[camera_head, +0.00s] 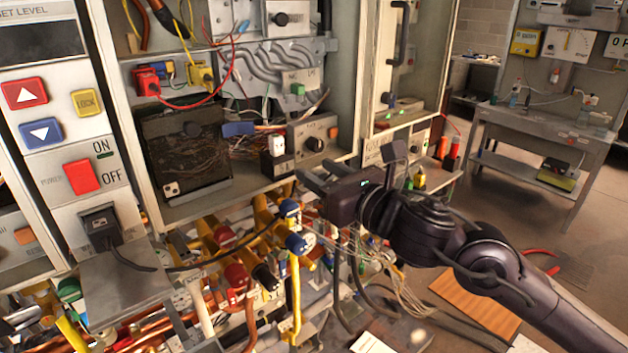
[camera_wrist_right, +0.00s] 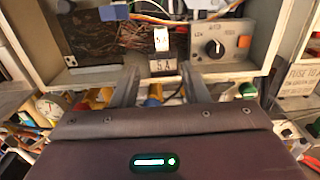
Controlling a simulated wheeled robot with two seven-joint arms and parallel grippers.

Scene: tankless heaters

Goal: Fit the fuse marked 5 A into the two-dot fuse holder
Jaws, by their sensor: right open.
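My right gripper (camera_head: 306,178) is open and empty in front of the shelf edge. In the right wrist view its fingers (camera_wrist_right: 158,75) lie to either side of the lower label, short of it. My left gripper is not in view.
A grey knob box (camera_head: 315,140) stands right of the fuse, and a dark panel (camera_head: 185,150) stands left. Yellow pipes and valves (camera_head: 265,225) crowd the space below the shelf. A workbench (camera_head: 545,125) stands at the back right, with open floor before it.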

